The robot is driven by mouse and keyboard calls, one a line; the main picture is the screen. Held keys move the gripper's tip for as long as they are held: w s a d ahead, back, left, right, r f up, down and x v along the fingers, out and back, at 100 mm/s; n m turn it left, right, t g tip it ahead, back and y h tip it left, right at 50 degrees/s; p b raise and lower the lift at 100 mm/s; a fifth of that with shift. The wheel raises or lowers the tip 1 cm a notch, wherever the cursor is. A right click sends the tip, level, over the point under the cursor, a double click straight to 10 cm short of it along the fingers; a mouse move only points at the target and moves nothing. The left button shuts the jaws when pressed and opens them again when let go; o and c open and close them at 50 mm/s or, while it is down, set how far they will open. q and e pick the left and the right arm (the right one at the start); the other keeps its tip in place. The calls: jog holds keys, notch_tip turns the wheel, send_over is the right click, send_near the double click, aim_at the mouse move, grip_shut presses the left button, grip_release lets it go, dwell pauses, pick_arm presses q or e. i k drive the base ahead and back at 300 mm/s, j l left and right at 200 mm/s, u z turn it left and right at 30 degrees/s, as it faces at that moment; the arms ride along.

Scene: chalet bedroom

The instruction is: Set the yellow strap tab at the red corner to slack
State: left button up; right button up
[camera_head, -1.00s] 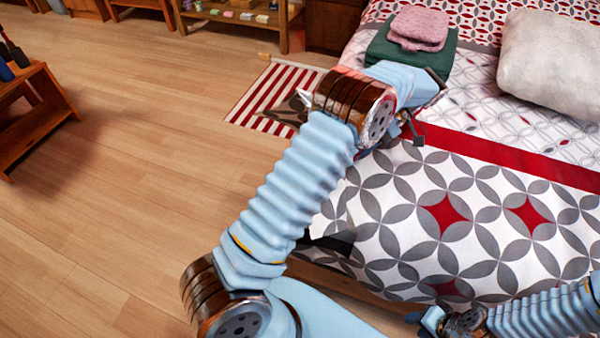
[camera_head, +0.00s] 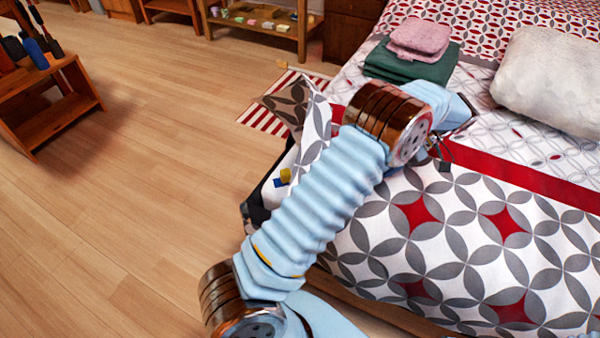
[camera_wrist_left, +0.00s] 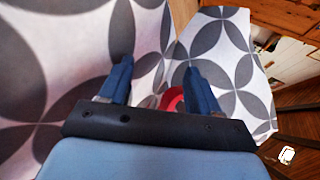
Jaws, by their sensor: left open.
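In the head view, a small yellow piece (camera_head: 285,175), which looks like the yellow strap tab, sits beside a small blue patch on the white mattress side, left of my arm. Its exact setting is too small to read. A patterned bedspread flap (camera_head: 316,120) stands lifted above it. My left gripper (camera_wrist_left: 157,72) is open in the left wrist view, its blue fingers apart with patterned cloth ahead. A red rounded patch (camera_wrist_left: 172,99) shows between the fingers; I cannot tell whether it is a corner mark or print. My left arm hides part of the bed edge. My right gripper is out of view.
The bed (camera_head: 450,240) fills the right side, with folded green (camera_head: 410,66) and pink (camera_head: 420,38) cloths and a pale pillow (camera_head: 548,80). A wooden rack (camera_head: 45,105) stands left. The wooden floor between is clear. A striped rug (camera_head: 268,118) lies beside the bed.

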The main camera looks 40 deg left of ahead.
aim_at(286, 174)
jog(key=l, duration=0.4)
jog(key=k, duration=0.95)
